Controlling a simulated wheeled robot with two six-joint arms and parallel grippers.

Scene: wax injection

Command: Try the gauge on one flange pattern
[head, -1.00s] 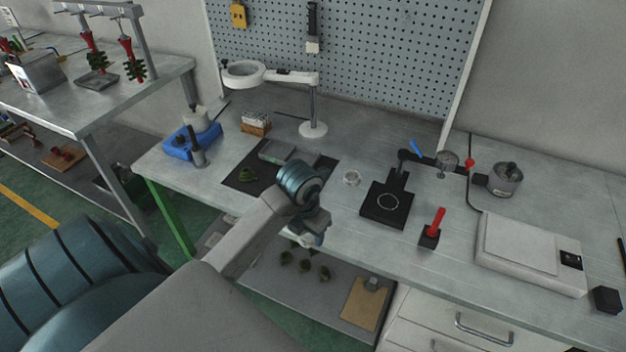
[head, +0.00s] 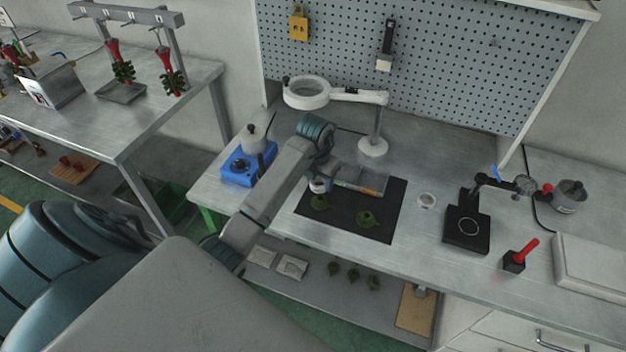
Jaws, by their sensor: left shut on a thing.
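Two green flange patterns lie on a dark mat (head: 387,233) on the bench: a left one (head: 319,203) and a right one (head: 366,219). My left gripper (head: 319,187) is at the mat's left part, just above the left pattern in the picture. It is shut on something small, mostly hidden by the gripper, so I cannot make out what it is. Whether it touches the pattern is unclear. I cannot clearly pick out the gauge. My right gripper is not in view.
A grey tray (head: 345,177) lies at the mat's back. To the right are a white ring (head: 427,201), a black stand (head: 466,239) and a red-handled block (head: 514,262). More green patterns (head: 354,274) lie on the lower shelf.

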